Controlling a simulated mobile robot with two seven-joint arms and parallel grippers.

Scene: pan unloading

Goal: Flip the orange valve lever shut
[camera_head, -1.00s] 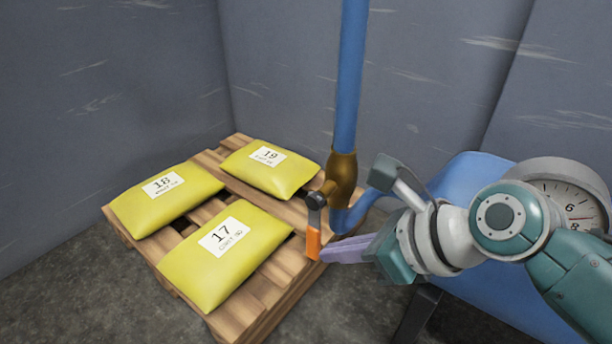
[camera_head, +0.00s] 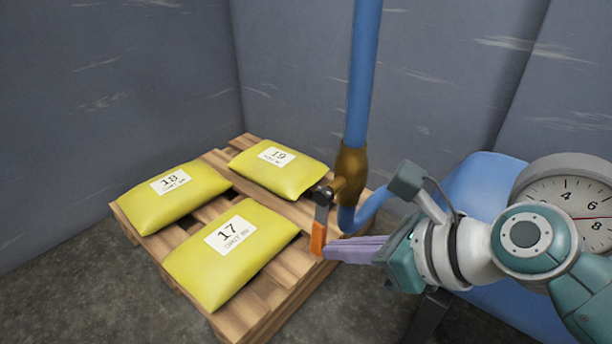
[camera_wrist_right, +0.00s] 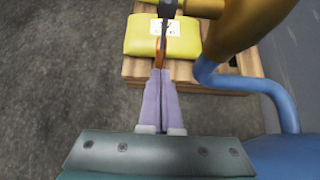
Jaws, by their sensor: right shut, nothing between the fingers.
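The valve lever has an orange grip (camera_head: 318,237) on a dark metal arm. It hangs down from the brass valve body (camera_head: 350,168) on the blue vertical pipe (camera_head: 361,75). My right gripper (camera_head: 326,248) is shut and empty, its lilac fingers pointing left. Their tips are at the lower right side of the orange grip, touching or nearly so. In the right wrist view the shut fingertips (camera_wrist_right: 160,72) are just below the orange grip (camera_wrist_right: 160,55) and partly cover it. My left gripper is not in view.
A wooden pallet (camera_head: 264,306) with yellow sacks 17 (camera_head: 209,273), 18 (camera_head: 148,209) and 19 (camera_head: 297,180) stands left of the pipe. A blue tank (camera_head: 480,185) and round dial gauge (camera_head: 575,190) are at the right, behind my arm. Grey walls close the back.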

